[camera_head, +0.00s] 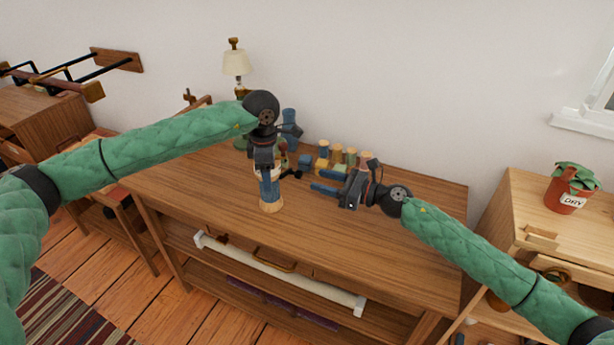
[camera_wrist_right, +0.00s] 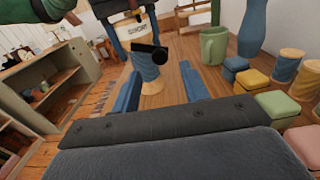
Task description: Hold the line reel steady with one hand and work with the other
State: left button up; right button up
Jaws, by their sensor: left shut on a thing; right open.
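The line reel (camera_head: 271,207) stands upright on the wooden table, with blue winding and a pale wooden base. My left gripper (camera_head: 267,176) comes down from above and is shut on it, hiding its upper part. In the right wrist view the reel (camera_wrist_right: 147,66) is ahead, beyond my fingers. A black knob or crank (camera_wrist_right: 150,49) sticks out from the reel's side towards my right gripper. My right gripper (camera_head: 322,181) is open and empty to the right of the reel, apart from it. Its two blue fingers show in the wrist view (camera_wrist_right: 161,92).
Several coloured blocks and spools (camera_wrist_right: 256,80) stand close behind my right gripper. A green mug (camera_wrist_right: 213,46) and a blue vase (camera_head: 291,128) are at the table's back. The table top (camera_head: 400,250) is clear in front.

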aim_at(301, 175)
jog(key=shift+x, duration=2.65)
grip_shut()
